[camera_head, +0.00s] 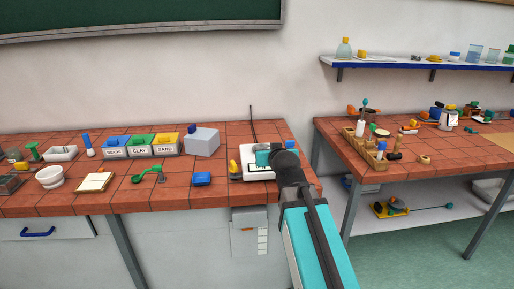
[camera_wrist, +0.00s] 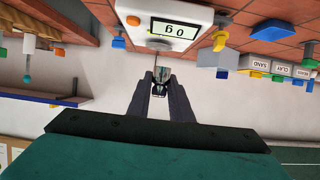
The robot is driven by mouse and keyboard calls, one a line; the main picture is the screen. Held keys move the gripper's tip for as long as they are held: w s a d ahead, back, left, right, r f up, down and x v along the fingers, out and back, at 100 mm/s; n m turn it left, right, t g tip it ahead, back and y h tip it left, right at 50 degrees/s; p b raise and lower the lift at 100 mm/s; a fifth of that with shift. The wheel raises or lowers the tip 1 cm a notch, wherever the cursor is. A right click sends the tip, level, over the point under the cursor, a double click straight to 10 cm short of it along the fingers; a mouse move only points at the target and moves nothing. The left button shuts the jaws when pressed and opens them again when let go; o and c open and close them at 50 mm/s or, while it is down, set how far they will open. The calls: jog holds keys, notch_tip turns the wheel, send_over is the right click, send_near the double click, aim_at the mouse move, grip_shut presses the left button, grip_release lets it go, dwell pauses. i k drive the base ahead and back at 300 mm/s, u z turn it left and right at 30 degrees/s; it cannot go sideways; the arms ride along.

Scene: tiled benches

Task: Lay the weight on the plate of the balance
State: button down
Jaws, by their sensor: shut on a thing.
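The white balance (camera_head: 248,174) stands near the right end of the left bench, partly hidden behind my arm. The wrist view sees it upside down; its body (camera_wrist: 145,40) has an orange button and a lit display (camera_wrist: 175,28) that reads 0 g. My gripper (camera_wrist: 160,84) is shut on a small silvery weight (camera_wrist: 161,73), held at the fingertips. In the head view my gripper (camera_head: 264,158) is over or close to the balance and the weight cannot be made out. I cannot make out the plate clearly or tell whether the weight touches it.
A yellow thing (camera_head: 235,170) stands close to the balance's left side. A blue block (camera_head: 202,179), a grey box (camera_head: 202,141) and labelled boxes (camera_head: 140,145) are further left. A wooden rack (camera_head: 370,161) stands on the right bench, across a gap.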

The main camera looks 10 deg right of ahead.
aim_at(261, 148)
jog(key=i, duration=0.85)
jog(key=z, duration=0.05)
